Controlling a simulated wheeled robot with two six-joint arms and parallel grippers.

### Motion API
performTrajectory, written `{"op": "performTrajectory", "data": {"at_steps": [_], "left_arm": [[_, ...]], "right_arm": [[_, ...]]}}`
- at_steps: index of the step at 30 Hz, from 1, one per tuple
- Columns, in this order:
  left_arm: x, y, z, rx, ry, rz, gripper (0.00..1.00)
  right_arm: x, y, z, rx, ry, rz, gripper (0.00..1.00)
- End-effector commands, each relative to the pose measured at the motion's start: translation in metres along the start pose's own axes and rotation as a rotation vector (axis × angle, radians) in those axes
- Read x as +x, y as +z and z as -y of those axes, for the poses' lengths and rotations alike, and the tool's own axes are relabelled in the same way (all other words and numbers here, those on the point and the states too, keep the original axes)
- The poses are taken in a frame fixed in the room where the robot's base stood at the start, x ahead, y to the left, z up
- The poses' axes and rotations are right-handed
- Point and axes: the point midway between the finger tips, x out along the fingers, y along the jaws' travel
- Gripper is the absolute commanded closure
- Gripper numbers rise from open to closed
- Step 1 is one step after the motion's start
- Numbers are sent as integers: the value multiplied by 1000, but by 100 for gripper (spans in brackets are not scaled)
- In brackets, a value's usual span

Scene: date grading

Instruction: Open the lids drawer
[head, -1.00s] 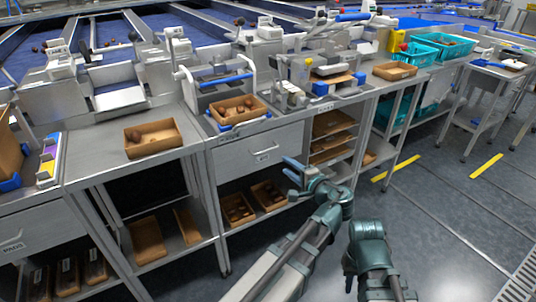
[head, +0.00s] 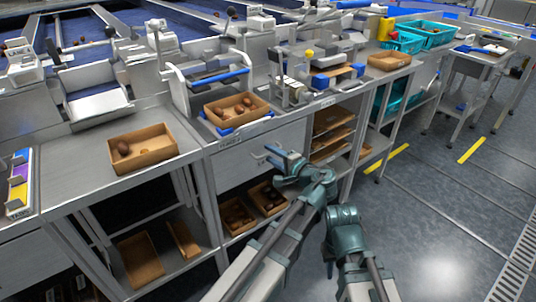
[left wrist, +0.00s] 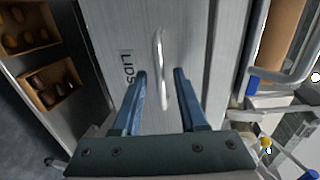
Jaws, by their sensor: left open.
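The lids drawer (head: 240,165) is a grey metal front under the middle bench, and it looks shut. In the left wrist view its front (left wrist: 205,35) carries a "LIDS" label and a pale bar handle (left wrist: 159,50). My left gripper (head: 268,155) is in front of the drawer. In the left wrist view its blue fingers (left wrist: 160,75) are open, one on each side of the handle, with gaps between. It hides the handle in the head view. My right arm shows at the lower middle; I cannot make out its gripper.
Open boxes (head: 236,227) with brown contents sit on the shelf below the drawer. A cardboard tray (head: 232,125) of dates stands on the bench above. Another tray (head: 170,157) is on the left bench. Clear floor (head: 430,215) lies to the right.

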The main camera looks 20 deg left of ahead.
Motion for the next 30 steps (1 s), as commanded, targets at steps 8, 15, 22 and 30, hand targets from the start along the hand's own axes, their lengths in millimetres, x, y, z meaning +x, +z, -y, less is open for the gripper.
{"op": "performTrajectory", "data": {"at_steps": [8,15,22,30], "left_arm": [[0,0,0,0,0,0,94],[0,0,0,0,0,0,100],[0,0,0,0,1,0,100],[0,0,0,0,1,0,100]], "right_arm": [[0,0,0,0,0,0,74],[0,0,0,0,0,0,74],[0,0,0,0,0,0,74],[0,0,0,0,0,0,74]]}}
